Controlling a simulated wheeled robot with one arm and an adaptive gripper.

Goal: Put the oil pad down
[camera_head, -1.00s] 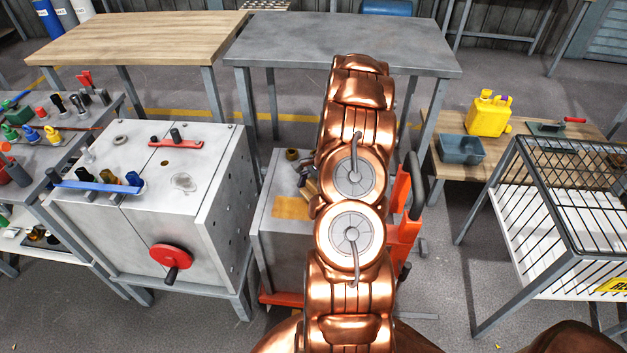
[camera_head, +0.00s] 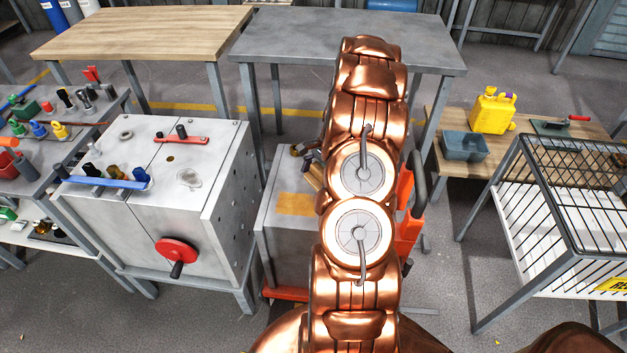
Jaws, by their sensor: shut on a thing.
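My copper arm stands up through the middle of the view and hides what is behind it. No oil pad can be made out for sure. A flat tan-orange patch (camera_head: 296,204) lies on top of a grey box (camera_head: 283,240) just left of my arm. I cannot tell whether it is a pad or a marking.
A grey metal table (camera_head: 290,35) and a wooden table (camera_head: 110,38) stand at the back. A steel cabinet with a red handwheel (camera_head: 176,251) is at left. At right are a yellow jerry can (camera_head: 492,111), a blue-grey bin (camera_head: 464,146) and a wire rack (camera_head: 575,200).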

